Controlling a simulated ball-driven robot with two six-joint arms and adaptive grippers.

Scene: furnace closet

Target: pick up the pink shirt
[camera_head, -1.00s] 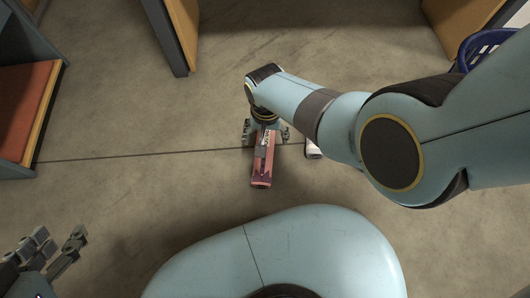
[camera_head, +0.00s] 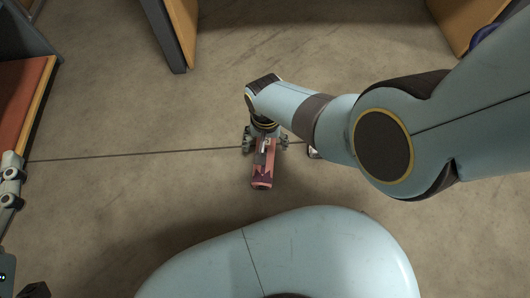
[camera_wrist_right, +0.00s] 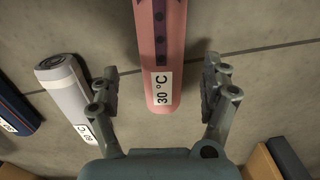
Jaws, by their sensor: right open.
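The pink shirt (camera_head: 263,176) is a rolled bundle on the concrete floor, with dark marks on it. In the right wrist view the pink shirt (camera_wrist_right: 160,40) shows a white "30 °C" label near its end. My right gripper (camera_head: 266,143) points down over the roll; its open fingers (camera_wrist_right: 165,82) stand on both sides of the shirt with a gap to each side. Whether the fingertips reach the floor I cannot tell. My left gripper (camera_head: 11,181) is partly in view at the left edge, and its jaw state is unclear.
A white roll (camera_wrist_right: 68,92) lies left of the shirt in the wrist view, close to one finger, with a dark blue roll (camera_wrist_right: 14,112) beyond it. In the head view, an orange-topped unit (camera_head: 20,105) stands at left and a wooden panel (camera_head: 178,30) at the top. Floor between is clear.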

